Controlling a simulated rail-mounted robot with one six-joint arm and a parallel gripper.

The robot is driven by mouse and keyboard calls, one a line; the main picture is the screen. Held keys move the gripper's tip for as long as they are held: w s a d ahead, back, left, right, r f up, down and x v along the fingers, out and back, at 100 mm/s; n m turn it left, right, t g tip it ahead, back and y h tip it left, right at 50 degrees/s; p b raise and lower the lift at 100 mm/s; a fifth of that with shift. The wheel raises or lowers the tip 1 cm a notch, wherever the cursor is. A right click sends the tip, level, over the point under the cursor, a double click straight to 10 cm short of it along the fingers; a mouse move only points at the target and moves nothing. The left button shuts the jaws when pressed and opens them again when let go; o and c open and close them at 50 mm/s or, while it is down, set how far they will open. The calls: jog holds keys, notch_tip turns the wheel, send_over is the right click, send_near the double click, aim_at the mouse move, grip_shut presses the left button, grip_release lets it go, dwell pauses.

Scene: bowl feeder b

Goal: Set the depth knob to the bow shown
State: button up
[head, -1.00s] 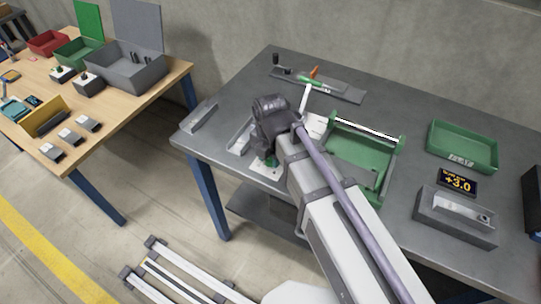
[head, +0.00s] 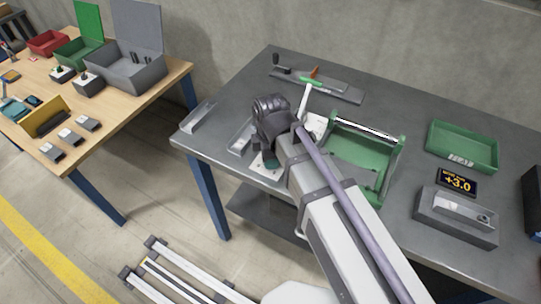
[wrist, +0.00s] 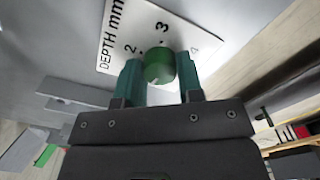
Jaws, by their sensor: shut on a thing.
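The depth knob is a green round knob (wrist: 159,66) in the wrist view, on a white dial plate (wrist: 150,30) marked "DEPTH mm" with the figures 2, 3 and 4. My gripper (wrist: 160,75) is shut on the knob, one teal finger on each side. The knob's pointer mark is not clear to me. In the head view my wrist and arm hide the knob, and part of the white plate (head: 268,168) shows beside them. A small dark display (head: 457,183) reads "+3.0" in yellow, with a smaller line above that is too small to read.
A green open-topped frame (head: 362,155) stands right of my arm. A green tray (head: 462,146) and a grey block-like gauge (head: 455,216) are at the right of the grey table (head: 400,105). A flat grey fixture with a green handle (head: 318,84) lies at the back.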

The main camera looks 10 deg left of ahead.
jog(key=m, duration=1.4)
jog(key=shift+m, duration=0.4)
jog(key=m, duration=0.3)
jog(key=shift+m, duration=0.3)
jog(key=m, duration=0.3)
jog(key=shift+m, duration=0.3)
jog(key=m, duration=0.3)
jog(key=shift+m, duration=2.3)
